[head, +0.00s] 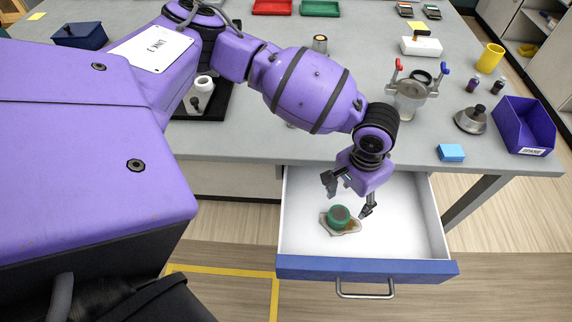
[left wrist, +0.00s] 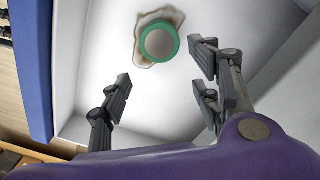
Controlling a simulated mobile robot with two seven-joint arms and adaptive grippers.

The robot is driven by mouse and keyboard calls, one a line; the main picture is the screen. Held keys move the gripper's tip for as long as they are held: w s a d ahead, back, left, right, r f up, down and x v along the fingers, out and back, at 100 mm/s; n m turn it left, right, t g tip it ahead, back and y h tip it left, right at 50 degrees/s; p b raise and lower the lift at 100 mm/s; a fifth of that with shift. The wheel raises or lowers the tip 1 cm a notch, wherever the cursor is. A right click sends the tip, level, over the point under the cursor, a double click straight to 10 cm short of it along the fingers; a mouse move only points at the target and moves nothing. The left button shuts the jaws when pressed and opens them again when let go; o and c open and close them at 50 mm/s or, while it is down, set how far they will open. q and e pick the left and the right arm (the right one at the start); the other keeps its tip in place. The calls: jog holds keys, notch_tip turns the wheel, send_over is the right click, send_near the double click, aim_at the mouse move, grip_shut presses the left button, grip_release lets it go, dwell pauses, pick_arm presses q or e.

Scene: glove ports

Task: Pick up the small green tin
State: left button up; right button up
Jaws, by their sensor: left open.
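The small green tin (head: 339,217) lies in an open white drawer (head: 412,225), on a brownish stained patch (head: 350,229). In the left wrist view the tin (left wrist: 159,41) shows a green rim around a grey-brown top. My left gripper (head: 349,194) reaches down into the drawer, above and beside the tin. Its fingers are spread wide and hold nothing. In the left wrist view the tin appears beyond the gap between the fingertips (left wrist: 163,75), apart from them. My right gripper is not in these views.
The drawer has a blue front (head: 366,268) with a metal handle. The grey bench top (head: 300,145) overhangs behind it.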

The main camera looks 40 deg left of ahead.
aim_at(341, 215)
pick_arm(q)
jog(key=shift+s+a+f+n, duration=0.2)
jog(key=shift+a+n, duration=0.1)
jog(key=shift+n, duration=0.1)
jog(key=s+f, duration=0.1)
jog(key=f, duration=0.2)
jog(key=shift+s+d, duration=0.2)
jog(key=shift+s, duration=0.2)
jog(key=f, duration=0.4)
jog(key=shift+s+a+f, duration=0.15)
jog(key=shift+s+a, duration=0.1)
jog(key=shift+f, duration=0.1)
jog(key=shift+w, duration=0.1)
jog(key=c, duration=1.1)
jog(key=shift+c, duration=0.5)
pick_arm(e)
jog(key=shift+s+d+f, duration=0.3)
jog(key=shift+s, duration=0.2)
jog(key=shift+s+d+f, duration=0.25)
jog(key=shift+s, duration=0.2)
